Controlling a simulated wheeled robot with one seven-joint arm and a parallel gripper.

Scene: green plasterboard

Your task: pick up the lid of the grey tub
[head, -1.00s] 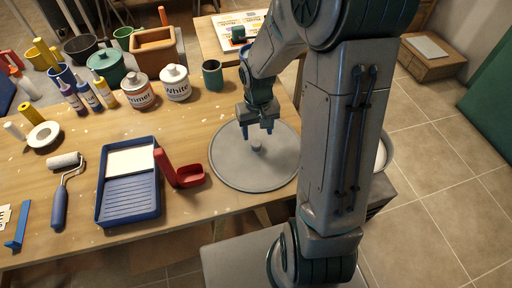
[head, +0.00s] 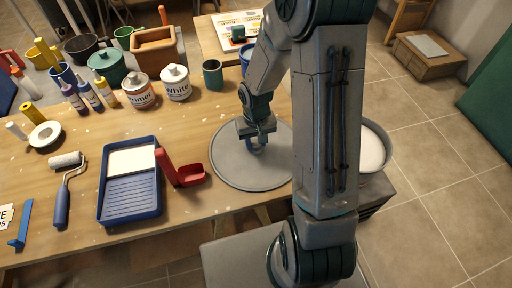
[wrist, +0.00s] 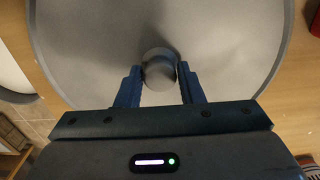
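The lid (head: 228,168) is a flat grey disc with a small round knob at its middle. It lies on the wooden table near its right edge. My gripper (head: 257,147) is down at the knob. In the wrist view the two blue fingers (wrist: 160,82) stand on either side of the knob (wrist: 158,72), close against it with no clear gap. The lid (wrist: 225,45) looks flat and still on the table. The grey tub (head: 385,166) stands right of the table, pale inside, partly hidden behind my arm.

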